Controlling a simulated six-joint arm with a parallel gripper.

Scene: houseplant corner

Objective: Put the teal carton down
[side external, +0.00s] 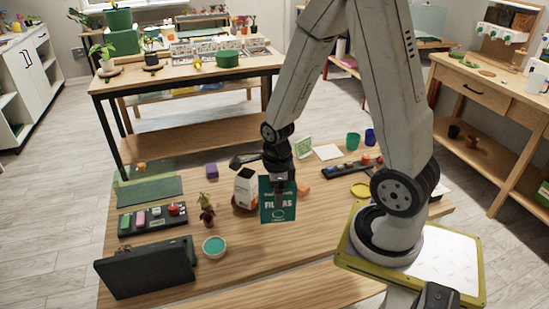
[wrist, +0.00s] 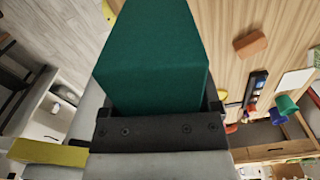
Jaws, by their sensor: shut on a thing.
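The teal carton (side external: 278,207) is in the side external view, near the middle of the wooden table, with white lettering on its face. My gripper (side external: 279,182) is shut on its upper part from above. In the wrist view the teal carton (wrist: 155,55) fills the upper middle, between the fingers of my gripper (wrist: 160,105). The carton looks upright. I cannot tell whether its base touches the table or hangs a little above it.
A white carton (side external: 246,188) stands just left of the teal carton, and an orange block (side external: 304,188) is to its right. A small potted plant (side external: 206,212) and a teal-topped bowl (side external: 214,247) are to the left. The table front right of the bowl is clear.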

